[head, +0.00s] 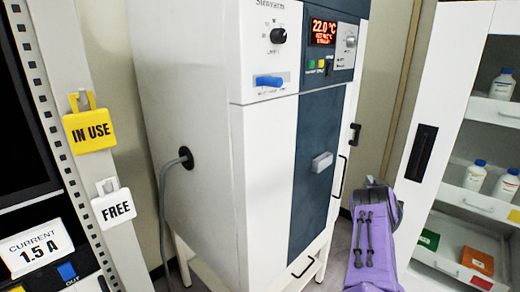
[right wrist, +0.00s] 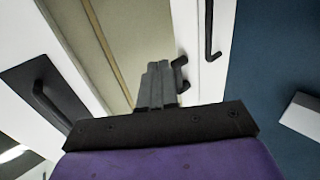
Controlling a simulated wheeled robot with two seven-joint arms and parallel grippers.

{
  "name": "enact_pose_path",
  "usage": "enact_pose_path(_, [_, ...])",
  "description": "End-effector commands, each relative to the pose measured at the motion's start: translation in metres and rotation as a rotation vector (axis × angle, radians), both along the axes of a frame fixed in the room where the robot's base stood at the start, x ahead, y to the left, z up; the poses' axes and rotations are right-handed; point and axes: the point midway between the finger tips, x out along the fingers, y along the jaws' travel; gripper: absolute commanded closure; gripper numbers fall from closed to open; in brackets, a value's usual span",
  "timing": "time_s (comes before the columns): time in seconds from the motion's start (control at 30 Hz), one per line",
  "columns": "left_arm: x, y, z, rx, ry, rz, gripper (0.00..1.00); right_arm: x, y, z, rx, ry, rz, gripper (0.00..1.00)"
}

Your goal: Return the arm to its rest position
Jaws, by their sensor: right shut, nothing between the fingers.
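My right arm is purple and comes up from the bottom of the head view. Its dark gripper (head: 371,184) is at the arm's far end, in front of the gap between the freeze dryer (head: 195,130) and the open cabinet. In the right wrist view the grey fingers (right wrist: 157,72) are together and empty. They point toward a beige wall strip and a white panel with dark handles; I cannot tell whether they touch anything. The freeze dryer is a tall white unit with a dark blue front panel (head: 322,130) and a display (head: 323,32) reading 22.0 °C. My left gripper is out of view.
A white cabinet door (head: 440,90) with a black handle stands at right, beside shelves of white bottles (head: 475,175) and small boxes (head: 477,260). At left, a yellow IN USE tag (head: 89,130) and a white FREE tag (head: 114,207) hang on a rack. A grey hose (head: 163,190) enters the dryer's side.

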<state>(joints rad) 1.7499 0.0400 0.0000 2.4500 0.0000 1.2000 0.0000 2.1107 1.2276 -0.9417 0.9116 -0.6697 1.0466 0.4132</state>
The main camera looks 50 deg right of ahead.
Motion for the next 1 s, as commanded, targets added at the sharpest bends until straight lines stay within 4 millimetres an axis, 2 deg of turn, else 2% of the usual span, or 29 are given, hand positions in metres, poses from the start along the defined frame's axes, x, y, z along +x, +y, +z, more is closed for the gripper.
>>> enact_pose_path(0.33, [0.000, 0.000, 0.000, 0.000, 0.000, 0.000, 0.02, -0.002, 0.000, 0.001, -0.026, 0.023, -0.009, 1.00])
enact_pose_path(0.4, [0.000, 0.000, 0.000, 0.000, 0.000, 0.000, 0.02, -0.017, 0.008, -0.023, 0.009, 0.018, -0.058, 1.00])
enact_pose_path(0.43, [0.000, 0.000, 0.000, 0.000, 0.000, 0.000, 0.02, -0.019, 0.017, -0.037, 0.037, 0.005, -0.081, 1.00])
enact_pose_path(0.47, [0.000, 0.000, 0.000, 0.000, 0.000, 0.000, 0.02, -0.012, 0.029, -0.051, 0.070, -0.014, -0.097, 1.00])
enact_pose_path(0.57, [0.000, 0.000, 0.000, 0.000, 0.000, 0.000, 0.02, 0.030, 0.082, -0.095, 0.187, -0.047, -0.117, 1.00])
enact_pose_path(0.67, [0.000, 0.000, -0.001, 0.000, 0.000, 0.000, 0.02, 0.074, 0.147, -0.134, 0.304, -0.038, -0.106, 1.00])
enact_pose_path(0.7, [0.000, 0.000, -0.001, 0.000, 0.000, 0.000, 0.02, 0.090, 0.176, -0.148, 0.350, -0.023, -0.097, 1.00])
enact_pose_path(0.77, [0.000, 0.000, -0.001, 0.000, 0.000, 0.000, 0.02, 0.109, 0.224, -0.170, 0.417, 0.010, -0.080, 1.00])
enact_pose_path(0.8, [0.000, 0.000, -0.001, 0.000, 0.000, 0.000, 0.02, 0.120, 0.257, -0.183, 0.461, 0.038, -0.065, 1.00])
enact_pose_path(0.87, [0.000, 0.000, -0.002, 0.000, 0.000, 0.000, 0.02, 0.130, 0.308, -0.202, 0.524, 0.092, -0.039, 1.00])
enact_pose_path(0.9, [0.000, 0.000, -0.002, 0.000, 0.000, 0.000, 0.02, 0.134, 0.343, -0.213, 0.563, 0.134, -0.021, 1.00])
enact_pose_path(0.97, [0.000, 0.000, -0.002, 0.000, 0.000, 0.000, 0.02, 0.133, 0.396, -0.229, 0.618, 0.207, 0.009, 1.00])
enact_pose_path(1.0, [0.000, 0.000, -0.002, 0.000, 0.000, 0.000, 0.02, 0.128, 0.431, -0.238, 0.653, 0.263, 0.031, 1.00])
